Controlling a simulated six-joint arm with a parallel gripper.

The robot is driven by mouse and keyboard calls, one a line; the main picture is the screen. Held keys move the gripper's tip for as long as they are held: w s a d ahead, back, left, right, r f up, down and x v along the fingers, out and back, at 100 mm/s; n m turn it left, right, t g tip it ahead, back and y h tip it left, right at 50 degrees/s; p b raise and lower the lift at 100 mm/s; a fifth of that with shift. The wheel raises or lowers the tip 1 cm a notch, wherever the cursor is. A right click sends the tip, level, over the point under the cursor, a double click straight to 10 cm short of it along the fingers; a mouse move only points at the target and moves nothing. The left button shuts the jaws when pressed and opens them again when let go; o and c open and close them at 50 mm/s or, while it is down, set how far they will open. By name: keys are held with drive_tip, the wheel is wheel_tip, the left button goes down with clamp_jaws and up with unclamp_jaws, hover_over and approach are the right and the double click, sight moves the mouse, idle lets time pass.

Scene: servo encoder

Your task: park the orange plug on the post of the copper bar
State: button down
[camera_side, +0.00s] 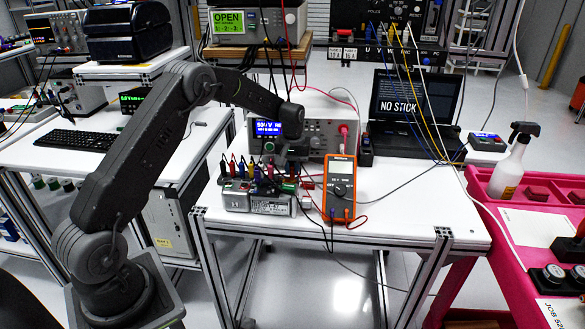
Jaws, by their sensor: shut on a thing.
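My gripper (292,160) is at the end of the dark arm, pointing down over the right part of a silver metal unit (240,200) on the white bench. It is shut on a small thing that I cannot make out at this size. Several coloured plugs with leads, red, blue, purple, black and green, stand in a row along the top of the unit (255,172). I cannot pick out the orange plug, the copper bar or its post for certain; the gripper and cables cover part of that area.
A bench instrument (325,135) with a blue screen is behind my gripper. A laptop (410,105) and a spray bottle (510,165) are at right. The bench's front right is clear.

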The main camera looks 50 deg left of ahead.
drive_tip(key=shift+f, duration=0.2)
drive_tip(key=c, duration=1)
unclamp_jaws()
drive_tip(key=shift+r, duration=0.1)
drive_tip(key=shift+r, duration=3.45)
